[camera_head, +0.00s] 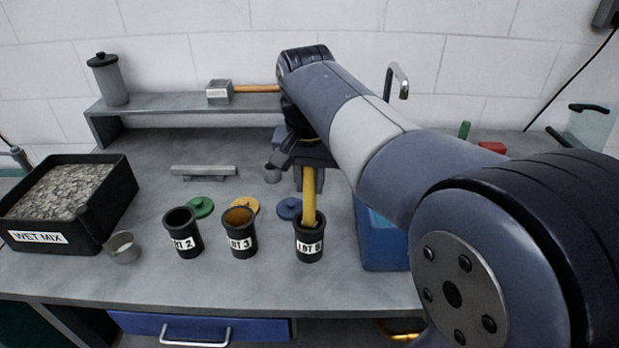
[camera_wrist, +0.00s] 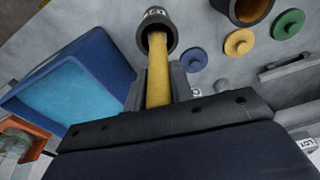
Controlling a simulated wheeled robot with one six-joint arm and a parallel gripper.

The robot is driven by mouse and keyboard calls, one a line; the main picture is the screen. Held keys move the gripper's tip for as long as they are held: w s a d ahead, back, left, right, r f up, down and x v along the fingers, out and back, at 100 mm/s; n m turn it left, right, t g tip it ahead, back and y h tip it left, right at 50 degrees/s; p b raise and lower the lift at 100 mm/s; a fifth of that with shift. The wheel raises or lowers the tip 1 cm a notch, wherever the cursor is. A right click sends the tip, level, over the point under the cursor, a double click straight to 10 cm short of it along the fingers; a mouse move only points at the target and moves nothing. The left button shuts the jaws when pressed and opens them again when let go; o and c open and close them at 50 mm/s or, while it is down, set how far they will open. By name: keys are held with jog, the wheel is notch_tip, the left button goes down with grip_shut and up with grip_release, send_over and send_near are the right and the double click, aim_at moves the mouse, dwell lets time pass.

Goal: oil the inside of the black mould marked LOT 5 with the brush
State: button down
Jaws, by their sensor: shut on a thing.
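The black mould marked LOT 5 (camera_head: 309,249) stands upright on the bench, the rightmost of three moulds. My gripper (camera_head: 308,165) is above it, shut on the yellow handle of the brush (camera_head: 309,195). The brush points down and its lower end is inside the mouth of the LOT 5 mould. The bristles are hidden in the mould. In the wrist view the brush handle (camera_wrist: 157,75) runs from between the fingers into the open mouth of the mould (camera_wrist: 156,22). I cannot tell whether the bristles touch the inner wall.
Moulds LOT 2 (camera_head: 183,236) and LOT 3 (camera_head: 240,236) stand to the left. Green (camera_head: 199,207), yellow (camera_head: 244,205) and blue (camera_head: 288,208) lids lie behind the moulds. A blue bin (camera_head: 382,240) is close on the right. A WET MIX tray (camera_head: 112,208) and a small cup (camera_head: 123,248) are at left.

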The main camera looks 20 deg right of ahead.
aim_at(307, 192)
jog(key=shift+a+f+b, duration=0.2)
jog(key=shift+f+b, duration=0.55)
jog(key=shift+f, duration=0.8)
jog(key=shift+r, duration=0.1)
jog(key=shift+s+d+r+p, duration=0.1)
jog(key=shift+d+r+p, duration=0.05)
jog(key=shift+r+p, duration=0.7)
jog(key=shift+s+d+r+p, duration=0.1)
jog(key=shift+d+r+p, duration=0.05)
jog(key=shift+r+p, duration=0.6)
jog(key=shift+f, duration=0.2)
